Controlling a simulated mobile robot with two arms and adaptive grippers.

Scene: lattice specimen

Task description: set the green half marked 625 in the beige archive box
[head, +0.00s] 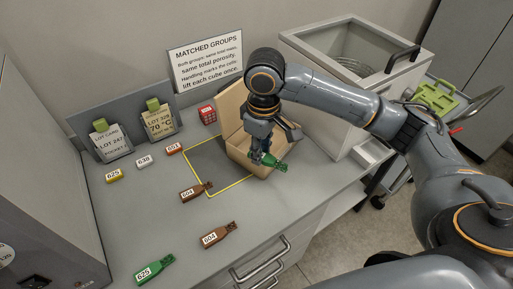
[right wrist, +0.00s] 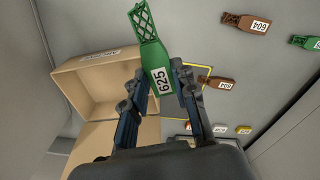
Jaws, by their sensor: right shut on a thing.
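My right gripper (head: 262,156) is shut on a green half marked 625 (head: 273,162). In the right wrist view the held half (right wrist: 160,80) shows its white label between the fingers (right wrist: 162,90), with its lattice end sticking out beyond them. The beige archive box (head: 238,145) stands open at the back right of the counter, and the gripper hides part of it. In the right wrist view the box (right wrist: 70,82) lies left of the held half, which overlaps its edge in the picture. A second green half marked 625 (head: 153,269) lies on the counter's front left. My left gripper is out of view.
Brown halves marked 604 (head: 215,235) lie on the counter, one at the yellow outline (head: 210,194). A grey glass-topped bin (head: 330,95) is right of the box.

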